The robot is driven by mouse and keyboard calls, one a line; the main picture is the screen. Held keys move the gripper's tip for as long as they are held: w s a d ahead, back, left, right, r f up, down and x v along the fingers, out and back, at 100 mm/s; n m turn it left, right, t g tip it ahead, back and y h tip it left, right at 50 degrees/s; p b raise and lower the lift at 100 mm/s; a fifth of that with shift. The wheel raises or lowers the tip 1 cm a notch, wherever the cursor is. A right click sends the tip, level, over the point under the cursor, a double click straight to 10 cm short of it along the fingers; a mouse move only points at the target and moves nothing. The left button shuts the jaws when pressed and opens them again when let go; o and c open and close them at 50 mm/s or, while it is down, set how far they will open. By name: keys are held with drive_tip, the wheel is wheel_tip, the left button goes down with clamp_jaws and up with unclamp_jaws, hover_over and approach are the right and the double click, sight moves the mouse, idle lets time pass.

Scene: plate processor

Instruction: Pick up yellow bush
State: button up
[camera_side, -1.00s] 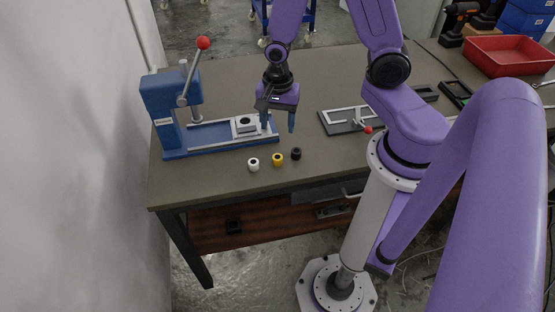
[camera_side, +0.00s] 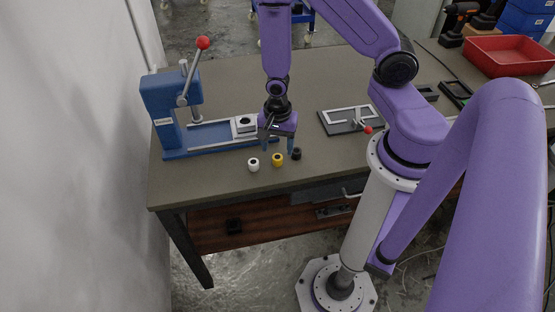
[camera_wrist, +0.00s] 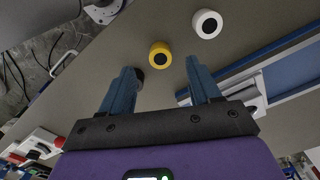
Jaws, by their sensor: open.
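The yellow bush (camera_side: 277,160) is a small ring with a dark centre, standing on the table near its front edge. It lies between the white bush (camera_side: 253,164) on the left and the black bush (camera_side: 296,154) on the right. My gripper (camera_side: 277,147) is open and empty, just behind and above the yellow bush. In the wrist view the yellow bush (camera_wrist: 160,54) shows ahead of the gap between the blue fingers of my gripper (camera_wrist: 163,78). The white bush (camera_wrist: 207,23) is to its right there, and the black bush (camera_wrist: 138,74) is partly hidden by the left finger.
A blue press (camera_side: 165,110) with a red-knobbed lever stands at the left, its base (camera_side: 205,145) reaching toward my gripper. A framed black fixture (camera_side: 345,120) lies to the right. A red tray (camera_side: 508,56) is at the back right. The table's front strip is clear around the bushes.

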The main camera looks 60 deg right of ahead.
sight(277, 157)
drive_tip(key=shift+f, duration=2.15)
drive_tip(key=c, duration=1.1)
